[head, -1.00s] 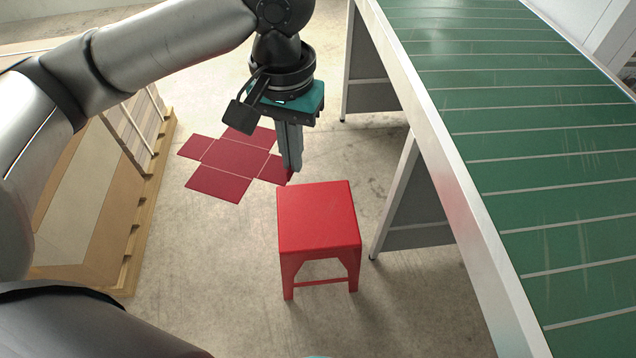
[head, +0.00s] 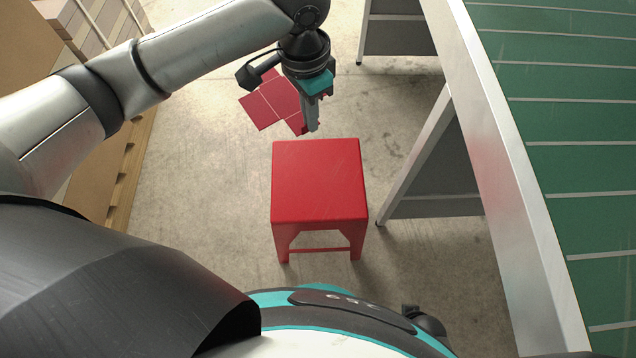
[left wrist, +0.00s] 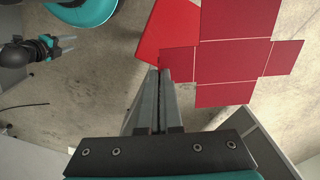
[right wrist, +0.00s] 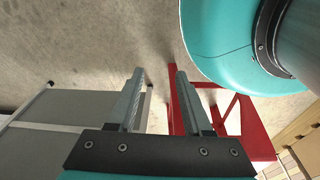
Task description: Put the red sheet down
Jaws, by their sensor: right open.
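The red sheet (head: 279,98) is a flat, dark red, cross-shaped blank with pale crease lines. In the head view my arm hides part of it; the left wrist view shows more of the sheet (left wrist: 234,53). My left gripper (head: 312,128) points down beyond the far edge of the red stool (head: 318,180). Its fingers (left wrist: 161,72) are closed on the end of one flap, with the sheet spread out flat beyond them. My right gripper (right wrist: 160,70) is open and empty; the left wrist view also shows this right gripper (left wrist: 66,45) at the left.
The stool's seat is bare. A green conveyor (head: 575,150) with a metal side rail and grey leg panels runs along the right. A pallet (head: 125,180) with stacked cardboard stands at the left.

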